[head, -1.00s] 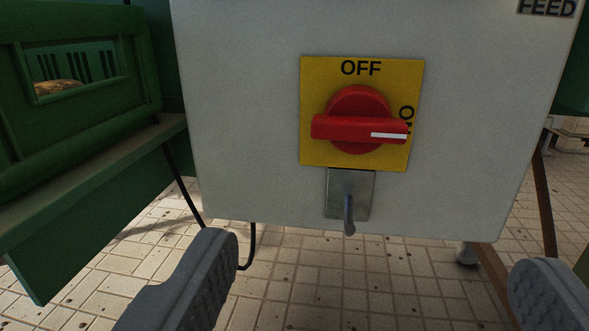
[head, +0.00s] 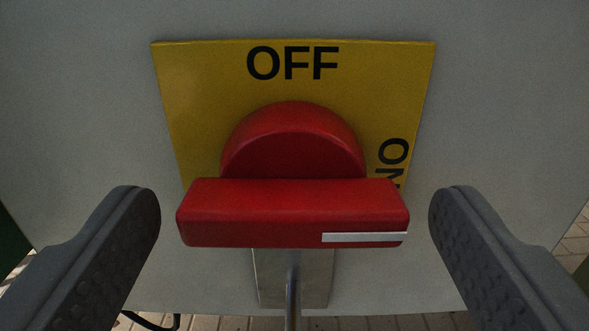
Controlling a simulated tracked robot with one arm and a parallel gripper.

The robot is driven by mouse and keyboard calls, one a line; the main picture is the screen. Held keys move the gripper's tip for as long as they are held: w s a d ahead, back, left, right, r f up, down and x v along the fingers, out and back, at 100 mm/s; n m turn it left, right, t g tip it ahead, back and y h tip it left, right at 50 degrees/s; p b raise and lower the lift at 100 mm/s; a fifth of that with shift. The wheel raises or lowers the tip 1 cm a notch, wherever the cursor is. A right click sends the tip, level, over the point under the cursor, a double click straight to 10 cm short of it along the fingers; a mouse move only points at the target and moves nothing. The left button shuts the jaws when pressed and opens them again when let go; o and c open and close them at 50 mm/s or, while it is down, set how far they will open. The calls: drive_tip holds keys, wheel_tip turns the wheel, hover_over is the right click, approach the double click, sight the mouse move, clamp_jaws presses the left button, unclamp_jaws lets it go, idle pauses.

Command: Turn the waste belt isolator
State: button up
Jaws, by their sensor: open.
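The isolator's red knob (head: 290,212) fills the middle of the head view on its yellow plate (head: 200,90). The plate reads OFF at the top and ON at the right. The knob's bar lies level, and its white mark (head: 364,238) is at the right end, on the ON side. My gripper (head: 295,215) is open, with one grey finger to the left of the bar and one to the right. A gap shows between each fingertip and the bar end, so neither appears to touch it.
The plate is on a pale grey cabinet (head: 80,110). Below the knob is a metal bracket (head: 318,280) with a grey lever or hook (head: 292,290). A dark cable (head: 150,321) and tiled floor (head: 400,322) show at the bottom.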

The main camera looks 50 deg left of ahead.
drive_tip(key=shift+w+a, duration=0.25)
drive_tip(key=shift+a, duration=0.05)
drive_tip(key=shift+r, duration=0.1)
drive_tip(key=c, duration=1)
